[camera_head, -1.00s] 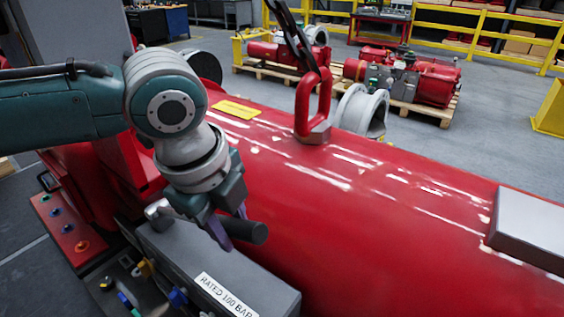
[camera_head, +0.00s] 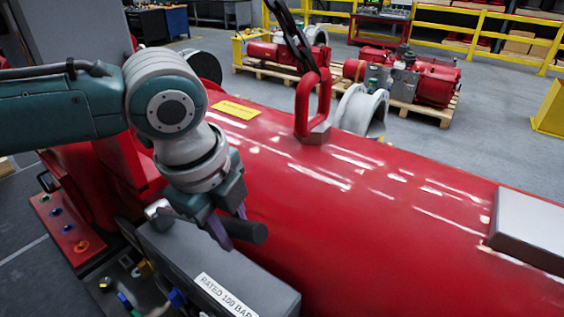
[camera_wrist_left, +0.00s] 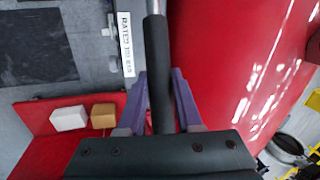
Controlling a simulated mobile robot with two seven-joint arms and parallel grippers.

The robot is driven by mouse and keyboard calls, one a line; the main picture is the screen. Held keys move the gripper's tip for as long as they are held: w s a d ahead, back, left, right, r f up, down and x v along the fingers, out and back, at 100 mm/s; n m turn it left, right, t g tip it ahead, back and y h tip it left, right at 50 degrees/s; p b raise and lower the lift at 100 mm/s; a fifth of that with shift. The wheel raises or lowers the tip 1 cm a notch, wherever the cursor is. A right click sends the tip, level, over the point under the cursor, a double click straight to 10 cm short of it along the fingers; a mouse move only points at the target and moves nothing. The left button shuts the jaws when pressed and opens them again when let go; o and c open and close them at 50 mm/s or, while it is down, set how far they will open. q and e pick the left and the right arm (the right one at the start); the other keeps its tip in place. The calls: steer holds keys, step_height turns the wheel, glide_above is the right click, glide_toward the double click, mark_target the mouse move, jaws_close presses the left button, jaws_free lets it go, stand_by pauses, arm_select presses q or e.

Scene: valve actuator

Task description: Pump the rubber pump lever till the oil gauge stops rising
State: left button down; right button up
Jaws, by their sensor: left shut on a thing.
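The pump lever has a black rubber grip (camera_head: 250,232) and a bare metal end, and lies over the grey box labelled RATED 100 BAR (camera_head: 250,282). My left gripper (camera_head: 230,228), with purple fingers, is shut on the rubber grip. In the left wrist view the black grip (camera_wrist_left: 157,60) runs between the two fingers of my left gripper (camera_wrist_left: 159,82), and its bare metal rod shows at the top. I cannot make out an oil gauge in either view. My right gripper is not in view.
A large red cylinder (camera_head: 400,240) fills the middle and right, with a red lifting loop (camera_head: 302,105) on top. A red panel with coloured buttons (camera_head: 65,228) and small coloured fittings sit at the lower left. Pallets with red machines stand behind.

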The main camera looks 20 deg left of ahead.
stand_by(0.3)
arm_select(q)
steer(key=f+y+b, duration=0.1)
steer(key=f, duration=0.2)
steer(key=d+f+y+b, duration=0.1)
steer(key=f+b, duration=0.1)
steer(key=f, duration=0.1)
steer(key=s+d+f+t+y+b, duration=0.1)
steer(key=f, duration=0.1)
steer(key=shift+d+f+b, duration=0.1)
steer(key=shift+f+b, duration=0.3)
steer(key=shift+f+y, duration=0.25)
steer(key=shift+y, duration=0.15)
steer(key=shift+r, duration=0.1)
steer(key=shift+w, duration=0.1)
steer(key=c, duration=0.6)
jaws_free()
steer(key=p+v, duration=0.1)
steer(key=v, duration=0.9)
